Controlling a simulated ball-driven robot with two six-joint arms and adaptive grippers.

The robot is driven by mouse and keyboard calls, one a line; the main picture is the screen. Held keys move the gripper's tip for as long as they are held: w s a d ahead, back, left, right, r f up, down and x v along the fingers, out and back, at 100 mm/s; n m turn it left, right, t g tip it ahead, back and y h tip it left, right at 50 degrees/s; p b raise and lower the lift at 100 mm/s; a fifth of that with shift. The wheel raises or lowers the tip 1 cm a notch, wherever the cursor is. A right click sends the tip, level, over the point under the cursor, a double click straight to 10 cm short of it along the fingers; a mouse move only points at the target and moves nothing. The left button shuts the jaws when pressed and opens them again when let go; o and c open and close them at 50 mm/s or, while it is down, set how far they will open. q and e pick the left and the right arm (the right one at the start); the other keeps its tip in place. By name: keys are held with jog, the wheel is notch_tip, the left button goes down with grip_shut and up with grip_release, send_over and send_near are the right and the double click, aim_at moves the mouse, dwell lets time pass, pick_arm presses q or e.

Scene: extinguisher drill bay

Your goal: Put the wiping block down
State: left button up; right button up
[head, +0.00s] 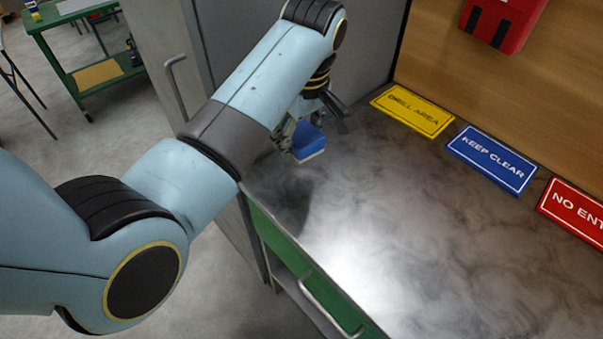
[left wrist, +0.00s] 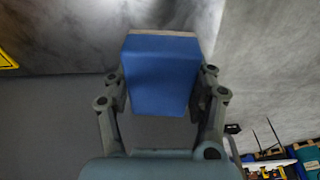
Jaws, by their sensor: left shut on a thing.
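The wiping block (head: 308,141) is blue with a pale lower face. My left gripper (head: 296,137) is shut on it near the left end of the smoky grey bench top (head: 400,230). In the left wrist view the block (left wrist: 160,75) sits between the two fingers of my left gripper (left wrist: 160,92), with its pale edge at the far end. In the head view the block appears just above the bench surface; I cannot tell whether it touches. My arm hides part of the gripper. My right gripper is in neither view.
Yellow (head: 412,111), blue (head: 491,160) and red (head: 575,210) signs lie along the back of the bench. A red box (head: 502,22) is on the wooden back panel. A grey cabinet (head: 240,50) stands beyond the bench's left end. The bench middle is clear.

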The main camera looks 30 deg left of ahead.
pick_arm(q)
jog(key=shift+f, duration=0.3)
send_over(298, 180)
notch_tip(298, 180, down, 5)
jog(key=shift+w+d+f, duration=0.1)
jog(key=shift+w+d, duration=0.05)
notch_tip(298, 180, down, 3)
jog(key=shift+f+p, duration=0.1)
jog(key=shift+p, duration=0.35)
jog(key=shift+f, duration=0.95)
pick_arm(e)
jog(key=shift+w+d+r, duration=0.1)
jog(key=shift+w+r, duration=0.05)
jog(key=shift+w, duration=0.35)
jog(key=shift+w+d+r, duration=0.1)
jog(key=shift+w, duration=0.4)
